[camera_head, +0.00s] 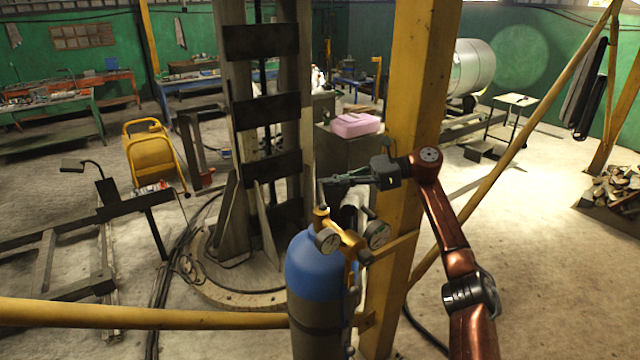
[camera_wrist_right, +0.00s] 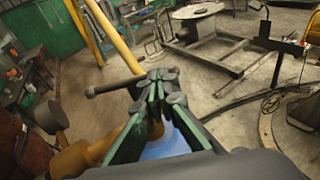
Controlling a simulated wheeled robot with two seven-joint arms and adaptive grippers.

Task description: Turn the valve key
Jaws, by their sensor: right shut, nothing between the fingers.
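A blue gas cylinder (camera_head: 308,268) stands upright in front, with a brass valve and regulator (camera_head: 345,238) on top. The valve key appears as a small dark upright piece (camera_head: 319,192) above the brass fitting. In the right wrist view a dark bar with a round end, likely the key's handle (camera_wrist_right: 110,87), lies by the fingertips. My right gripper (camera_head: 330,182) comes in from the right, shut and empty, with its tips at or very near the key. It also shows in the right wrist view (camera_wrist_right: 160,78). I cannot tell whether they touch. My left gripper is out of view.
Two round gauges (camera_head: 328,240) (camera_head: 377,235) sit on the regulator. A yellow post (camera_head: 415,85) rises just behind my right arm, and a yellow rail (camera_head: 130,314) crosses low at left. A pink box (camera_head: 355,125) lies farther back. Open floor is at right.

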